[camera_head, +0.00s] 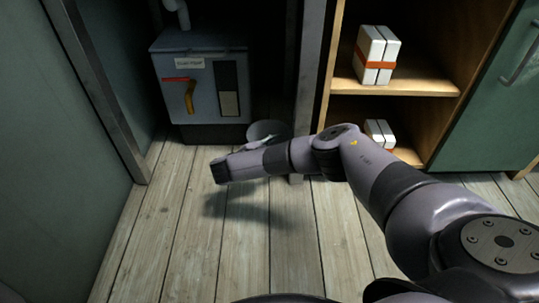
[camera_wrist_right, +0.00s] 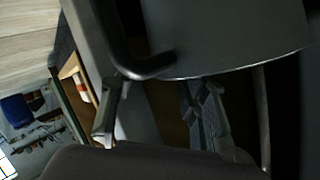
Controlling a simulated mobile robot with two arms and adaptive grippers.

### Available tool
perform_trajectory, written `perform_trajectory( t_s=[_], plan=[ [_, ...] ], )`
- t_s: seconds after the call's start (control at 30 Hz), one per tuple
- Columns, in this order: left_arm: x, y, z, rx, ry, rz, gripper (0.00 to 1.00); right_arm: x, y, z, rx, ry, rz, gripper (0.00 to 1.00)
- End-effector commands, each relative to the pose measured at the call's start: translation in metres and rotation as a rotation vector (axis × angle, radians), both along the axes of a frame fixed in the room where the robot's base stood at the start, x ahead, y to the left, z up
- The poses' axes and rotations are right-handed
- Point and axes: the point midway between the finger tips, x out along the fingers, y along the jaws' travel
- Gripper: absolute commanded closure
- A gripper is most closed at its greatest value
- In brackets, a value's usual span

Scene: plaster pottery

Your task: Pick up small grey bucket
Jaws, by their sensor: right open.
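The small grey bucket (camera_head: 268,129) stands on the floor by the grey stove, behind my right forearm in the head view, with only its upper part showing. In the right wrist view, a large grey curved surface (camera_wrist_right: 225,38) that looks like the bucket fills the top right. My right gripper (camera_wrist_right: 157,108) is open there, its two fingers apart with nothing clearly between them. A dark curved bar crosses near the left finger; I cannot tell if it touches. In the head view the right arm's dark end (camera_head: 221,171) hangs in front and left of the bucket. My left gripper is not in view.
A wooden shelf (camera_head: 345,82) with strapped white blocks (camera_head: 376,55) is to the right, beside a green cabinet door (camera_head: 504,95). A metal post stands between them. The plank floor (camera_head: 245,250) in front is clear.

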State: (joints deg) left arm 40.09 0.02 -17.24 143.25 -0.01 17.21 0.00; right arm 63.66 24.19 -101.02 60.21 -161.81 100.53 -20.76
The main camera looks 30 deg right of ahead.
Motion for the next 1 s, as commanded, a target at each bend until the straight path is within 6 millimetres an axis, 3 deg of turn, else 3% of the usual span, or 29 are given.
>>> perform_trajectory(
  t_s=[0.67, 1.0],
  plan=[
    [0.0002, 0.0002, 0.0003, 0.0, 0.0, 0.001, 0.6, -0.0006, 0.0001, -0.0006, 0.0, 0.001, 0.0, 1.0],
    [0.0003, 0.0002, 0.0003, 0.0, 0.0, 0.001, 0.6, -0.0006, 0.0002, -0.0006, 0.0, 0.001, 0.0, 1.0]
  ],
)
